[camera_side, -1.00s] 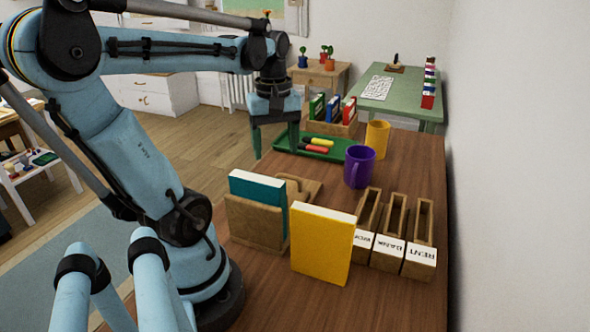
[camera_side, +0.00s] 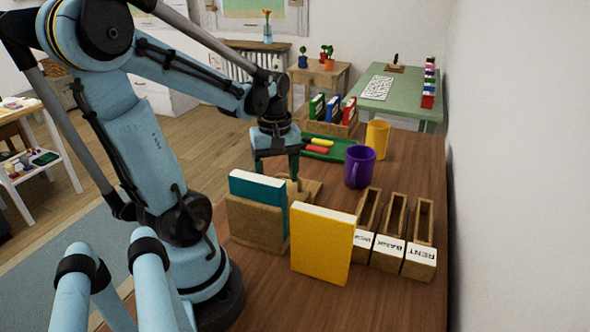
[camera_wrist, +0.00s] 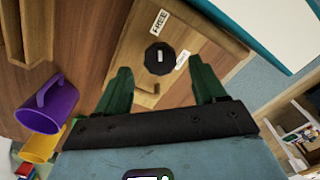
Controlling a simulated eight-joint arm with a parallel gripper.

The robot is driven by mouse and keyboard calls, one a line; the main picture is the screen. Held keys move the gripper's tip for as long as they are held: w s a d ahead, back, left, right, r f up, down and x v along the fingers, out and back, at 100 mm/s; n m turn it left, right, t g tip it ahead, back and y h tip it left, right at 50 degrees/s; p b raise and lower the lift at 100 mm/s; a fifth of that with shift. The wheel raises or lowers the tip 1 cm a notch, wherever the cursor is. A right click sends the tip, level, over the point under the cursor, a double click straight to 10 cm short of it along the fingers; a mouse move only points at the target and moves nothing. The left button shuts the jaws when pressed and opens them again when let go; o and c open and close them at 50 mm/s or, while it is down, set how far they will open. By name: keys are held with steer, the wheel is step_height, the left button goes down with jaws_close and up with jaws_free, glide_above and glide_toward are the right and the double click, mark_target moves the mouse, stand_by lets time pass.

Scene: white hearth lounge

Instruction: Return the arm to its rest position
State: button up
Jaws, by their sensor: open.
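My gripper (camera_side: 276,170) hangs from my bent arm above the wooden table, behind the teal book in the side view. Its two green fingers are apart with nothing between them. In the wrist view my gripper (camera_wrist: 160,78) is over a wooden board (camera_wrist: 205,75) that has a dark round knob (camera_wrist: 160,57) and white labels, one reading FREE. In the side view this board (camera_side: 311,188) is partly hidden behind the book and its holder.
A teal book (camera_side: 257,188) stands in a wooden holder (camera_side: 253,225), beside a yellow book (camera_side: 322,246). Labelled wooden boxes (camera_side: 390,250), a purple mug (camera_side: 359,167), a yellow mug (camera_side: 377,139), a green tray (camera_side: 335,153) and a crate of binders (camera_side: 345,130) share the table. A wall is at right.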

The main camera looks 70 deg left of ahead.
step_height(320, 180, down, 3)
steer(key=shift+r, duration=0.1)
steer(key=m, duration=1.3)
stand_by(0.3)
